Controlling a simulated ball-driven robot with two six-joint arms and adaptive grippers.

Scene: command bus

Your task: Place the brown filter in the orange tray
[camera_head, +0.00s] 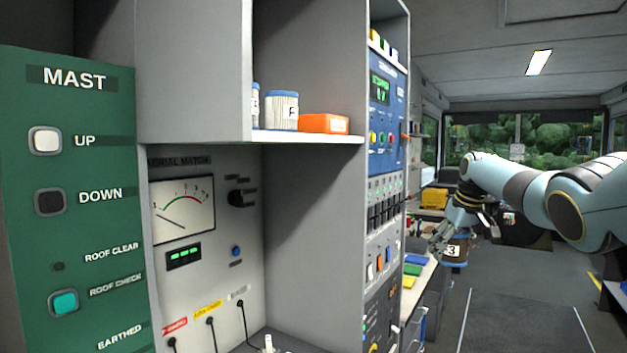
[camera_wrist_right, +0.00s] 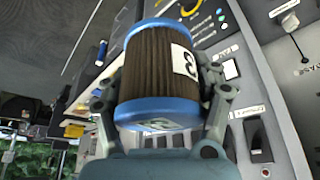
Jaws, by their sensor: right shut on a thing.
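The brown filter (camera_wrist_right: 155,66) has blue end caps and a white label with a 3. It sits between the fingers of my right gripper (camera_wrist_right: 160,105) in the right wrist view. In the head view the filter (camera_head: 454,250) hangs below my right gripper (camera_head: 447,232), clear of the counter, over the aisle side. My right gripper is shut on it. The orange tray (camera_head: 325,123) stands on the grey shelf at upper middle, left of the blue panel; its inside is hidden. My left gripper is not in view.
White filters with blue caps (camera_head: 282,110) stand on the shelf (camera_head: 310,137) left of the tray. The shelf's side wall and the blue control panel (camera_head: 388,120) stand between the tray and my right arm. A counter with coloured flat items (camera_head: 413,270) is below. The aisle floor (camera_head: 515,310) is clear.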

